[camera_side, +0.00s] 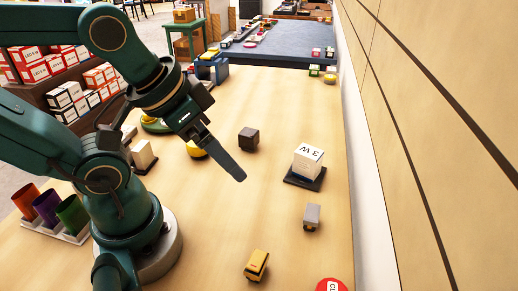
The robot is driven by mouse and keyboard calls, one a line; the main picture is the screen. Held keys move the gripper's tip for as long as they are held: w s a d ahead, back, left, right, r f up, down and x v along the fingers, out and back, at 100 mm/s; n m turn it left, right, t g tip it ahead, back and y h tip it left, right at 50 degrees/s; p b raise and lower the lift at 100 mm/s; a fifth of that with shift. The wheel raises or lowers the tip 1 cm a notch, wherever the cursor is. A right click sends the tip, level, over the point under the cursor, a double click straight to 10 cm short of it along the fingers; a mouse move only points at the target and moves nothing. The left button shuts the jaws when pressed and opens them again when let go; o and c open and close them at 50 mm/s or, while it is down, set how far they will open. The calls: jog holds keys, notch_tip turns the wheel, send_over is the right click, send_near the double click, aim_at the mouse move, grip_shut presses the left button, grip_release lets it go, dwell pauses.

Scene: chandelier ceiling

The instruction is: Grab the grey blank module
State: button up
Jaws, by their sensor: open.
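A small light-grey block (312,215) with a darker lower part rests on the wooden table near the right edge; it looks like the grey module. My gripper (236,172) hangs above the middle of the table, up and to the left of the grey block and apart from it. It is open, with nothing seen between its jaws. One long dark finger shows clearly; the other is mostly hidden behind it.
A white cube marked "3 W" (308,160) sits on a black base behind the grey block. A dark cube (248,138), a yellow block (257,264) and a red disc (331,285) stand around. Coloured cups (48,207) are at left. A wall runs along the right.

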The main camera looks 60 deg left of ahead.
jog(key=w+a+r+m+t+y, duration=0.1)
jog(key=w+r+m+t, duration=0.15)
jog(key=w, duration=0.25)
jog(key=w+a+r+m+t, duration=0.1)
jog(key=w+a+r+t, duration=0.15)
jog(key=w, duration=0.35)
jog(key=m+h, duration=0.8)
jog(key=h, duration=0.2)
send_over(307, 211)
jog(key=a, duration=0.2)
jog(key=shift+n+g, duration=0.25)
jog(key=shift+g, duration=0.05)
notch_tip(307, 211, down, 14)
jog(key=shift+s, duration=0.15)
jog(key=shift+n+g, duration=0.5)
jog(key=shift+n, duration=0.4)
jog(key=s+f, duration=0.1)
jog(key=f, duration=0.1)
jog(key=s+f, duration=0.1)
jog(key=f, duration=0.1)
jog(key=shift+s+a, duration=0.1)
jog(key=shift+s, duration=0.05)
jog(key=shift+f, duration=0.15)
jog(key=shift+x, duration=2.45)
